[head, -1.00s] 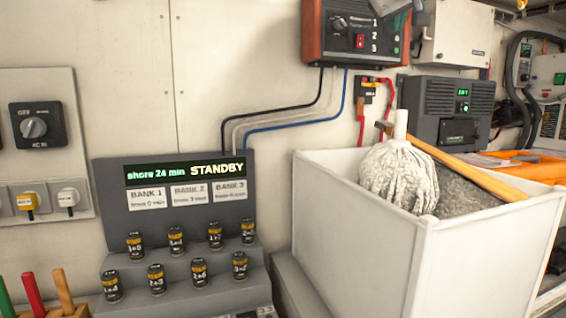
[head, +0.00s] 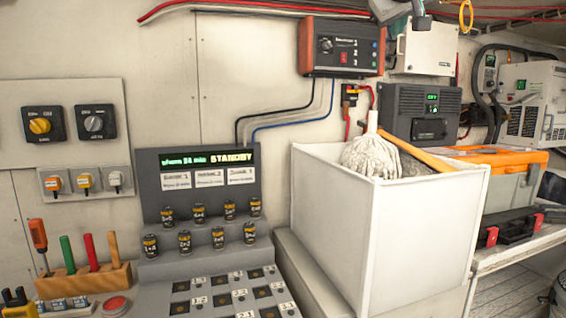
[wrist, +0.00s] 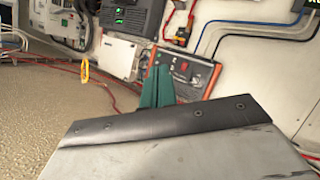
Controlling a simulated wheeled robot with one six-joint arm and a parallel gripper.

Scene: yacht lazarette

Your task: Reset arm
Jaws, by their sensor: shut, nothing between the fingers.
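My gripper (wrist: 157,88) shows in the wrist view as two green fingers closed together, with nothing between them. Behind the fingers in that view is the red-and-black charger box (wrist: 187,72), which appears turned over. A grey part of my arm (head: 420,14) shows at the top edge of the head view, right of the same charger box (head: 340,48) and in front of a white wall box (head: 430,48). The rest of my arm is out of the head view.
A white bin (head: 425,225) holding a mop (head: 372,152) stands below. Left of it is the STANDBY display panel (head: 205,178) with several battery cells on steps. An orange-lidded toolbox (head: 505,158) is at right. A yellow ring (head: 466,15) hangs at top right.

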